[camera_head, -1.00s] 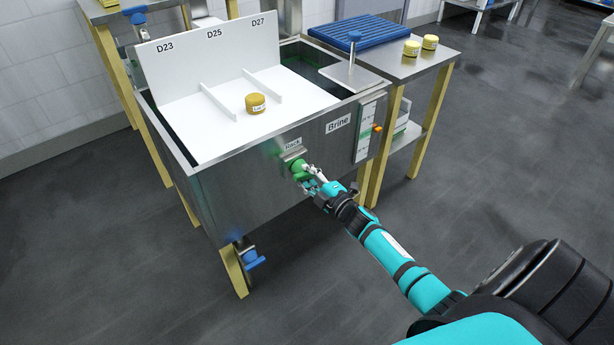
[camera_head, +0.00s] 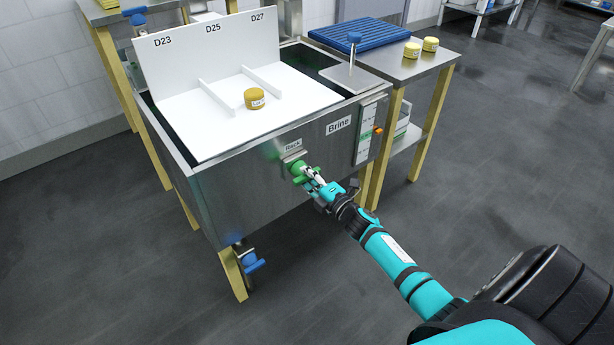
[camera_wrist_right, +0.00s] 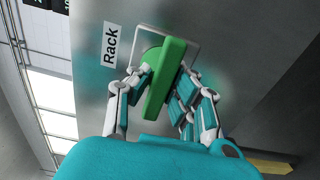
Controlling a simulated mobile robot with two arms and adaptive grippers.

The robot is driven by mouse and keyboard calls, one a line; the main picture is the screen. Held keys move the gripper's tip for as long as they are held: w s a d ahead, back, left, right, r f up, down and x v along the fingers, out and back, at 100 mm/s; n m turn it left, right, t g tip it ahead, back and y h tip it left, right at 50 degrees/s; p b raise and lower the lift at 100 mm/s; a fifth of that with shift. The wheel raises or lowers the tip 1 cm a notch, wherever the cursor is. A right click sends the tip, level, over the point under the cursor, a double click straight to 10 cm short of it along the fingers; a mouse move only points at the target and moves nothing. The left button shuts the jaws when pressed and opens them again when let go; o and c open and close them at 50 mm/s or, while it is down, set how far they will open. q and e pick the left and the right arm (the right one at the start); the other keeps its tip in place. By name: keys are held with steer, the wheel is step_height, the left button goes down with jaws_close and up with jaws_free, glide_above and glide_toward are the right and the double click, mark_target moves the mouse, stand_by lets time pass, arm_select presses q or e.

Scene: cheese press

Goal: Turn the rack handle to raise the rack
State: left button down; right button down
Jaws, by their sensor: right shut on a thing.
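The green rack handle (camera_head: 298,169) sits on the front wall of the steel brine tank (camera_head: 235,195), under the "Rack" label (camera_head: 292,146). My right gripper (camera_head: 312,178) is shut on the handle. In the right wrist view the handle (camera_wrist_right: 166,75) is a green bar, tilted a little, between the fingers of the right gripper (camera_wrist_right: 165,92). The white rack (camera_head: 215,135) shows at the tank's top, with dividers, a back panel marked D23, D25 and D27, and one yellow cheese (camera_head: 254,98) on it. My left gripper is not in view.
A side table (camera_head: 425,65) at the right holds a blue slatted mat (camera_head: 372,32) and two yellow cheeses (camera_head: 411,49). A blue valve (camera_head: 250,263) hangs below the tank's front. The floor in front and to the right is clear.

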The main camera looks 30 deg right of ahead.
steer(key=shift+f, duration=0.15)
steer(key=c, duration=1.2)
jaws_free()
steer(key=shift+d, duration=0.1)
steer(key=shift+c, duration=0.2)
steer(key=s, duration=1.2)
steer(key=shift+d, duration=0.45)
steer(key=shift+a, duration=0.1)
